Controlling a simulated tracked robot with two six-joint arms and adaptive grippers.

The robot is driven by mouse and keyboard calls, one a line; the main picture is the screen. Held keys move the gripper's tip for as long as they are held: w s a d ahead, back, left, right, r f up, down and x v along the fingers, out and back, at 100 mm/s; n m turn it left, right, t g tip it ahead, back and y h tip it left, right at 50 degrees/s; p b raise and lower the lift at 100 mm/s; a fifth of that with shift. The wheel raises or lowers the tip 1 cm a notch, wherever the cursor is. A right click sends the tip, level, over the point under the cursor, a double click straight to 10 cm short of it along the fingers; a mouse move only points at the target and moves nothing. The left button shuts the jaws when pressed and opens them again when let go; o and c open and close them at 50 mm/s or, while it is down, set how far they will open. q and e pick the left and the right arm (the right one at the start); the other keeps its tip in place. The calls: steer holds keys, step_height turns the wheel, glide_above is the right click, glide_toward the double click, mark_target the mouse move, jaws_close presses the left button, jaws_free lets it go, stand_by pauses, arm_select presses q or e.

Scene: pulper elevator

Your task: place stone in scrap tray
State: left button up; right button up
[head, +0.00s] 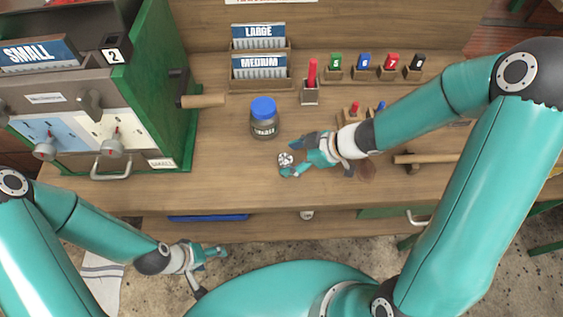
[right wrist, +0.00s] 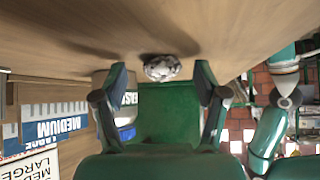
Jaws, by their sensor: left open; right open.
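A small grey-white stone (head: 285,159) lies on the wooden bench top, in front of the blue-lidded jar. My right gripper (head: 292,159) is low over the bench, open, with its fingertips on either side of the stone. In the right wrist view the stone (right wrist: 162,68) sits between and just beyond the open fingers (right wrist: 160,75); I cannot tell whether they touch it. My left gripper (head: 213,270) is open and empty, in front of the bench edge. I cannot identify a scrap tray for sure; a blue tray-like piece (head: 208,218) shows under the bench's front edge.
The jar (head: 264,120) stands just behind the stone. A green machine (head: 165,90) with a wooden-handled crank (head: 202,101) fills the left. Card boxes, a red marker in a holder (head: 311,85) and several coloured markers line the back. Bare bench lies left of the stone.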

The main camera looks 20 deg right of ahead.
steer(key=c, duration=1.3)
